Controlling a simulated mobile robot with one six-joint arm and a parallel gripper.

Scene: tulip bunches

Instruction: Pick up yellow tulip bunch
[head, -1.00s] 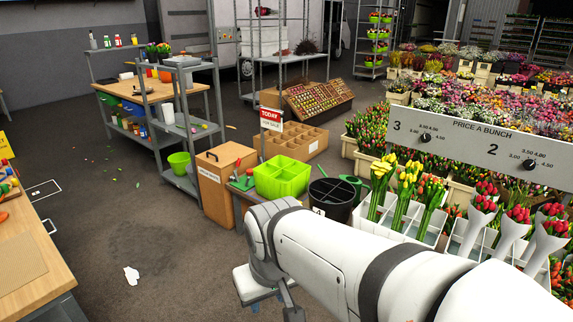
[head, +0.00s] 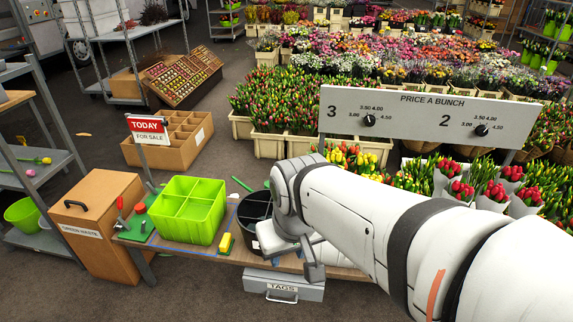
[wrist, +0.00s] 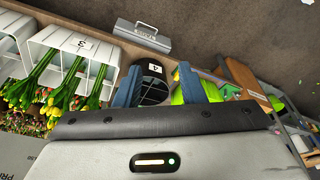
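Yellow tulip bunches (wrist: 55,102) with long green stems lie in a white divided crate (wrist: 110,46) labelled 3, at the left of the wrist view. In the head view a few yellow heads (head: 366,161) show just above my arm, which hides the rest of them and the crate. My gripper (wrist: 158,74) is open and empty, its two blue fingers apart. Its fingers point toward the black round bucket (wrist: 154,88) labelled 4, to the right of the tulip crate in the wrist view. The gripper's fingers are mostly hidden behind my arm in the head view.
A grey TAGS drawer (head: 284,285) is below. A price board (head: 430,112) stands above the crates. Red tulips in wraps (head: 495,195) are at right.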

